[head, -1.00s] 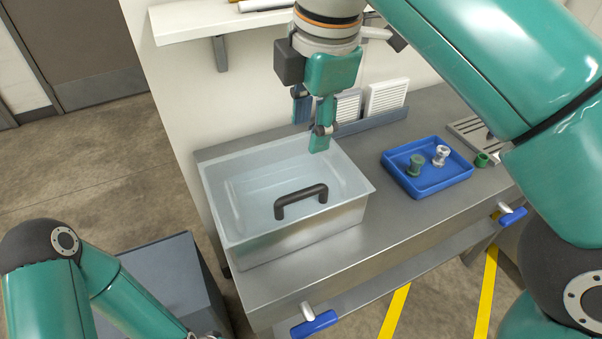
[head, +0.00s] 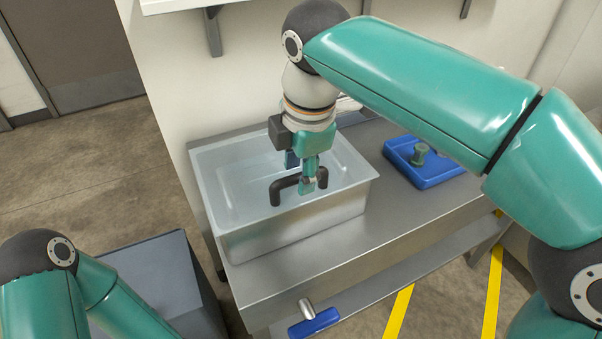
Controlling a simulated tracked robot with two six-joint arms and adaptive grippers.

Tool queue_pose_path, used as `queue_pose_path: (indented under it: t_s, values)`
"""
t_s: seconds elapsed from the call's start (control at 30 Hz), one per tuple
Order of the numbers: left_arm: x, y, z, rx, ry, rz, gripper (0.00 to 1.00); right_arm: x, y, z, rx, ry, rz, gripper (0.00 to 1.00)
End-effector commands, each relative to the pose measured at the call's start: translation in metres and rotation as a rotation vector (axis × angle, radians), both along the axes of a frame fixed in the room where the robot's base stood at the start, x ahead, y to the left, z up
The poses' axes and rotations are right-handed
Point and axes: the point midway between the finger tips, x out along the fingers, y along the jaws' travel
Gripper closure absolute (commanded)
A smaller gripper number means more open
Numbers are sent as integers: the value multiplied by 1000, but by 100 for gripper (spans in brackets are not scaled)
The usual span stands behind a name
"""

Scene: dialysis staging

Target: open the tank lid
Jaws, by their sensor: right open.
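The tank (head: 290,238) is a grey metal box on the steel bench, with a pale translucent lid (head: 235,190) lying shut on its top. A dark bar handle (head: 274,191) stands on the lid near its front edge. My right gripper (head: 307,182) is open and points down at the right end of the handle. Its near finger hides part of that end, and I cannot tell whether the fingers touch the handle. My left arm shows at the lower left, but its gripper is out of view.
A blue tray (head: 430,178) with a green spool-like part (head: 420,154) lies to the right, partly behind my right arm. A wall shelf (head: 185,5) is above the tank. A blue-handled valve (head: 314,322) sticks out at the bench front.

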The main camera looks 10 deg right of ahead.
Motion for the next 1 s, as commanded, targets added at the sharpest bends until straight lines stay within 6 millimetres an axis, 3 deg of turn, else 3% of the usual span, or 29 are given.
queue_pose_path:
  t_s: [0.33, 0.6, 1.0]
  values:
    - [0, 0, -1, 0, 0, 0, 60, 1, 0, -3, 0, 0, 0, 57]
    - [0, 0, -1, 0, 0, 0, 60, 1, 1, -3, 0, 0, 1, 100]
    - [0, 0, 1, 0, 0, 0, 60, 1, -1, -2, -1, 0, 1, 100]
